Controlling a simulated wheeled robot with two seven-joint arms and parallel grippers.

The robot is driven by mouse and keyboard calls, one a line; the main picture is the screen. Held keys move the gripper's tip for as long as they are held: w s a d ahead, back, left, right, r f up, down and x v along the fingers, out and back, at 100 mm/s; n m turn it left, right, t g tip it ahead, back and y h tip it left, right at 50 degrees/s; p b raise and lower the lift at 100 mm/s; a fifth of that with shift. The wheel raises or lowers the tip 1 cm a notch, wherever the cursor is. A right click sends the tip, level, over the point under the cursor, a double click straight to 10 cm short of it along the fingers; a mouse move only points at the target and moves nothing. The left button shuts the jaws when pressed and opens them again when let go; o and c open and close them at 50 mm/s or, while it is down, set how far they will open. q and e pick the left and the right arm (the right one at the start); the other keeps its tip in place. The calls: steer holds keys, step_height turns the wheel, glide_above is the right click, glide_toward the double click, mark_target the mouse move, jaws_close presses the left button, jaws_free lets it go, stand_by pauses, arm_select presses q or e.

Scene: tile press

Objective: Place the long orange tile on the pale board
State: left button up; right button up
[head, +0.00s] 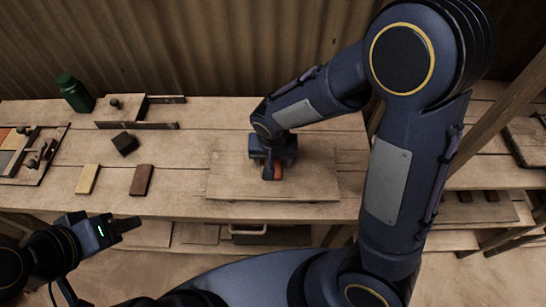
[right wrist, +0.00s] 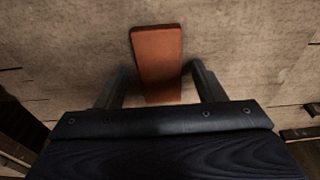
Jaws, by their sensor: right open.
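The long orange tile (right wrist: 157,62) lies on the pale board (right wrist: 60,45) in the right wrist view. My right gripper (right wrist: 157,92) is open, with one finger on each side of the tile's near end and a gap on both sides. In the head view the orange tile (head: 277,172) shows only in part, beside my right gripper (head: 268,172), which is low over the middle of the pale board (head: 318,182). My left gripper (head: 128,224) is in front of the table's near edge at the left, away from the tiles; its finger gap is not clear.
A cream tile (head: 87,179) and a brown tile (head: 141,180) lie left of the board. The table between the brown tile and the board is clear.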

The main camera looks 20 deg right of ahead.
step_height(320, 180, up, 12)
steer(key=s+p, duration=0.1)
steer(key=s, duration=0.1)
steer(key=s+d+r+t+y, duration=0.2)
steer(key=s+d, duration=0.2)
steer(key=s, duration=0.3)
steer(key=s+d+r+n+t+y, duration=0.1)
steer(key=s+d+r+y, duration=0.1)
steer(key=s+d, duration=0.3)
steer(key=shift+s+n+t, duration=0.3)
steer(key=shift+s+t, duration=0.1)
steer(key=shift+s, duration=0.6)
